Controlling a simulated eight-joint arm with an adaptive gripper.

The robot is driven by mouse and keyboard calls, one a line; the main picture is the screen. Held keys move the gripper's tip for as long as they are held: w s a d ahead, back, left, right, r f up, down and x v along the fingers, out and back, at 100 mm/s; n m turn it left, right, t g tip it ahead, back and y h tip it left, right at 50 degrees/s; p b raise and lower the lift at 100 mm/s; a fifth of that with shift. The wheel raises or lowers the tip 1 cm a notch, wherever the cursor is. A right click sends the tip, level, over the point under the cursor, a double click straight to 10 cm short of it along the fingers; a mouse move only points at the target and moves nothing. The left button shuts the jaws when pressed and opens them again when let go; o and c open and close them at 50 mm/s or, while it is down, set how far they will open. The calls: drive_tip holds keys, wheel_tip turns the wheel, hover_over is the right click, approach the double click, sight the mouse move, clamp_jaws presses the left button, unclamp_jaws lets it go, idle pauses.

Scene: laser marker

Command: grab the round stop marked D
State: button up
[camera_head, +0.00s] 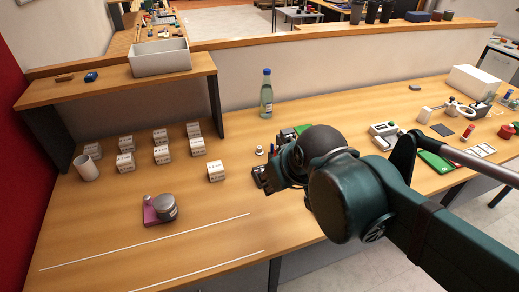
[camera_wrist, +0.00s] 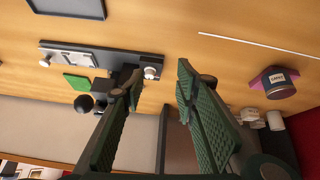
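My gripper (camera_wrist: 160,78) is open, its two dark green ribbed fingers apart with nothing between the pads. In the head view it is mostly hidden behind my wrist. I cannot read a letter D on anything. A small white round piece (camera_wrist: 150,72) sits at the end of a dark grey rail (camera_wrist: 100,55), beyond and close to the left finger's tip in the wrist view; it may be the round stop. In the head view a small white round piece (camera_head: 259,150) stands on the desk just left of my wrist. My arm hides part of the equipment there.
White labelled blocks (camera_head: 162,154) and a white cup (camera_head: 86,167) stand at left. A grey tin (camera_head: 165,206) sits on a pink base (camera_head: 150,215). A bottle (camera_head: 266,94) stands behind my wrist. A raised shelf (camera_head: 120,87) holds a white bin (camera_head: 160,58). The front left desk is mostly clear.

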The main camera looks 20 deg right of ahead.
drive_tip(key=w+d+r+n+g+p, duration=0.1)
drive_tip(key=w+r+n+g+p, duration=0.1)
drive_tip(key=w+r+n+p, duration=0.45)
drive_tip(key=n+g+p, duration=0.5)
drive_tip(key=n+p, duration=0.8)
hover_over(260, 147)
drive_tip(key=shift+w+a+f, duration=0.1)
drive_tip(key=shift+w+f, duration=0.05)
drive_tip(key=shift+f, duration=4.95)
drive_tip(key=shift+f, duration=1.3)
drive_tip(key=shift+f, duration=2.6)
